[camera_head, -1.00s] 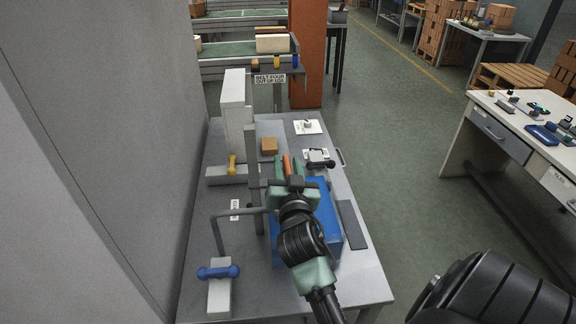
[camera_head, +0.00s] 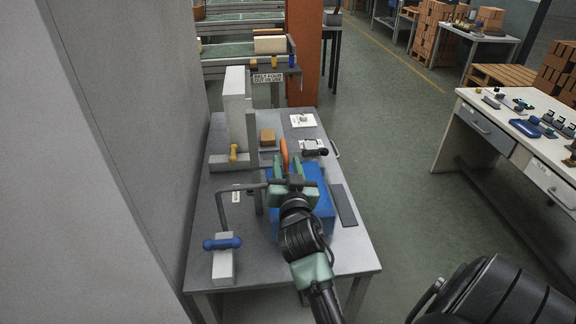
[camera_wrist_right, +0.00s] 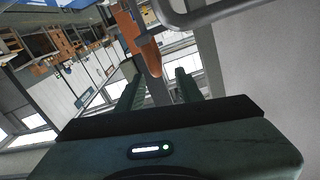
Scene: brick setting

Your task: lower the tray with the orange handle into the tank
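The blue tank (camera_head: 327,212) stands on the grey metal table, partly hidden by my right arm. The orange handle (camera_head: 284,153) stands upright, slightly curved, at the tank's far left; the tray below it is hidden. My right gripper (camera_head: 287,178) is over the tank, on the near side of the handle. My left gripper is not in view.
A bent grey pipe (camera_head: 220,205) with a blue-handled valve (camera_head: 222,243) stands left of the tank, close to my right gripper. A grey post (camera_head: 252,145) and a brown block (camera_head: 267,137) are behind. A dark strip (camera_head: 343,205) lies on the right.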

